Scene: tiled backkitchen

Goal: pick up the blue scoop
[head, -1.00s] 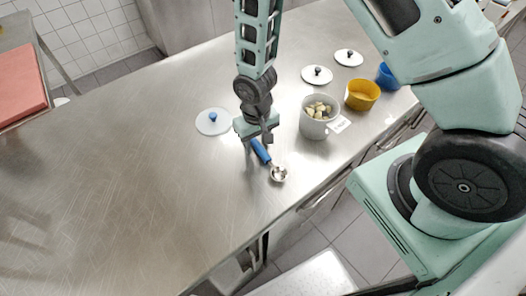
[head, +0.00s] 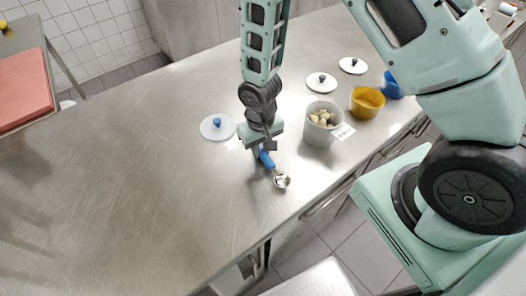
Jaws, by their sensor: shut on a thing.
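The blue scoop (head: 267,160) has a blue handle and a small metal bowl (head: 282,181). It is on or just above the steel worktop (head: 150,190), in the middle of the head view; I cannot tell whether it touches the surface. My gripper (head: 264,150) comes down from above and is shut on the blue handle. The jaws hide the rear part of the handle. The metal bowl points toward the front edge of the worktop.
A grey pot (head: 320,126) with pale chunks stands just right of my gripper. A yellow bowl (head: 367,102), a blue container (head: 391,86) and white lids (head: 320,82) lie farther right. A lid with a blue knob (head: 218,127) lies left. The left worktop is clear.

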